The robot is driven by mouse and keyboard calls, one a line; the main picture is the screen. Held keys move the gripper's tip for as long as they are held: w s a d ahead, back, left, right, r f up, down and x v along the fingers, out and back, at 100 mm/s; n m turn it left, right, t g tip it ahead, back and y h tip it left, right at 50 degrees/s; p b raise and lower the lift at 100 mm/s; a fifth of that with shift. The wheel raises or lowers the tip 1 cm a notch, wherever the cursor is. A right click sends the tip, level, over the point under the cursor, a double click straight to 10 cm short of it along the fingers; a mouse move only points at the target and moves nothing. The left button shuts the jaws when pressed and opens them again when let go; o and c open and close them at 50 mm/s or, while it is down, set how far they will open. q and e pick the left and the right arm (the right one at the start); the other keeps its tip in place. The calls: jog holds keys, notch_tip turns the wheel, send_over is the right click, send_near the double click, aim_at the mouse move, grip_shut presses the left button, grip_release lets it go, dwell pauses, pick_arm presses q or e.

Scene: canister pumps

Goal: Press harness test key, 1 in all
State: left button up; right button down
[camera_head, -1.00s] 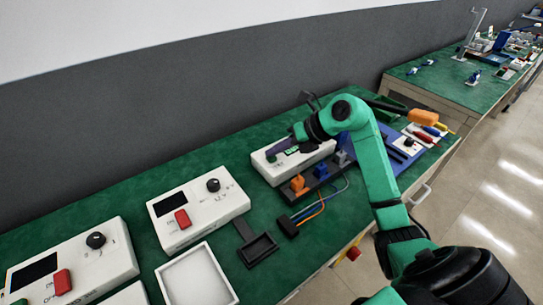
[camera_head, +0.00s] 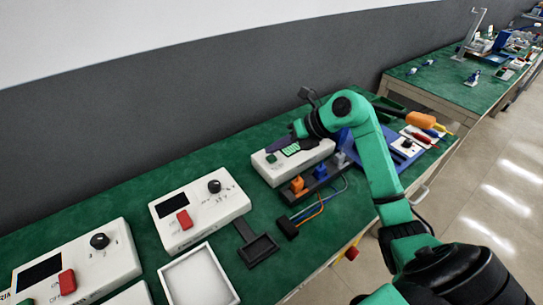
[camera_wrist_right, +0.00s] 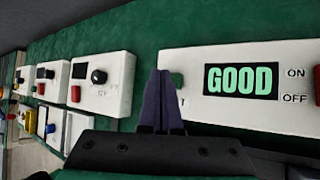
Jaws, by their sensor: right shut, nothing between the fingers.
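The harness tester is a white box (camera_head: 322,154) on the green bench, with a small display (camera_head: 291,149). In the right wrist view the display (camera_wrist_right: 240,79) reads GOOD in green letters. The green test key (camera_head: 271,158) is on its top face, left of the display; in the wrist view the key (camera_wrist_right: 177,79) is partly hidden behind the fingers. My right gripper (camera_head: 278,147) is shut and empty, its dark purple fingertips close by the key. I cannot tell whether they touch it. My left gripper is not in view.
A rack with orange and blue connectors (camera_head: 320,178) stands in front of the tester, its cables ending at a black plug (camera_head: 288,228). White supply boxes (camera_head: 200,215) and a white tray (camera_head: 198,278) are to the left. A blue panel (camera_head: 393,152) is to the right.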

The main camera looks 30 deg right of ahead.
aim_at(275, 159)
notch_tip(275, 159, up, 5)
jog(key=p, duration=0.3)
jog(key=shift+p, duration=0.3)
jog(key=shift+r, duration=0.1)
dwell(0.4)
